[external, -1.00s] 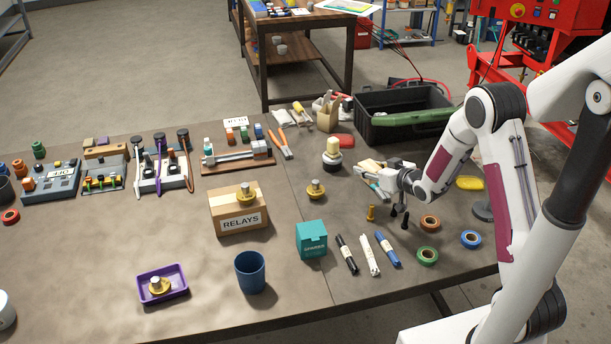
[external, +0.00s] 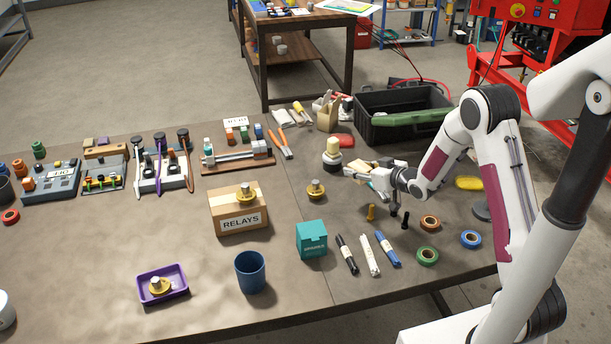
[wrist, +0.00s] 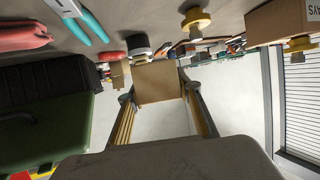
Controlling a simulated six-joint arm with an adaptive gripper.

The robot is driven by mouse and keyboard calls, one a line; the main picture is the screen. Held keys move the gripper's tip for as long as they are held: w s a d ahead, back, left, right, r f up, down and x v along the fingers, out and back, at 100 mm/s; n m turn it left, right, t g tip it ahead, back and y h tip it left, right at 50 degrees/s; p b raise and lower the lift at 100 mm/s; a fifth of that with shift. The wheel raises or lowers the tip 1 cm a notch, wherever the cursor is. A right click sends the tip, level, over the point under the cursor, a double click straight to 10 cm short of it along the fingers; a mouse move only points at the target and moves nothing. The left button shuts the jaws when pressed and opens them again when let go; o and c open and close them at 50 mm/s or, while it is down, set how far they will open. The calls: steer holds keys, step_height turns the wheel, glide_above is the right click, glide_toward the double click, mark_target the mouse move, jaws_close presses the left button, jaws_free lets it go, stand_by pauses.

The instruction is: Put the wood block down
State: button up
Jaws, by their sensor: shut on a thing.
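The wood block (wrist: 158,82) is a plain tan piece between the two fingers of my gripper (wrist: 158,98) in the wrist view. The fingers are shut on its sides. In the external view my gripper (external: 378,180) is over the right part of the table, beside the black crate. The block is hard to make out there against pale items behind the gripper. I cannot tell whether its underside touches anything.
A cream-topped cylinder (external: 332,160) stands left.

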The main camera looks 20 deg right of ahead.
glide_above(355, 201)
steer(key=shift+s+f, duration=0.1)
steer(key=shift+f, duration=2.25)
steer(key=shift+f, duration=2.05)
steer(key=shift+f, duration=0.6)
steer(key=o, duration=1.1)
